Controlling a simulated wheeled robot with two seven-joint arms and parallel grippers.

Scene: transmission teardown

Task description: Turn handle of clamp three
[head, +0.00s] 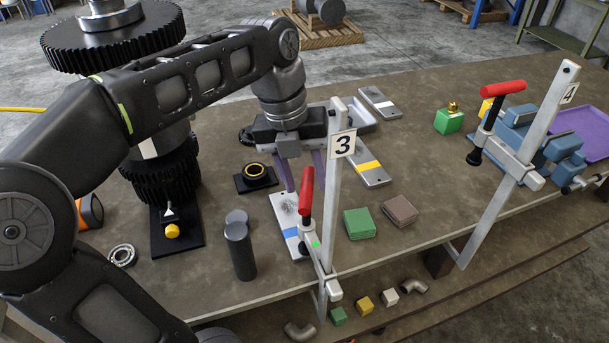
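Clamp three (333,215) is an upright silver bar with a white "3" label (343,143), set at the table's front edge. Its red handle (306,195) stands upright just left of the bar, above a sliding arm with a green dot. My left gripper (304,182) points down behind the bar. Its two purplish fingers are apart, one on each side of the handle's top in the picture. I cannot tell whether they reach around the handle or stay behind it. My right gripper is not in view.
Clamp four (534,120) with a red handle stands to the right. A dark cylinder (240,250), a green block (359,223) and a brown block (399,210) lie near clamp three. A large gear stack (162,175) stands at left.

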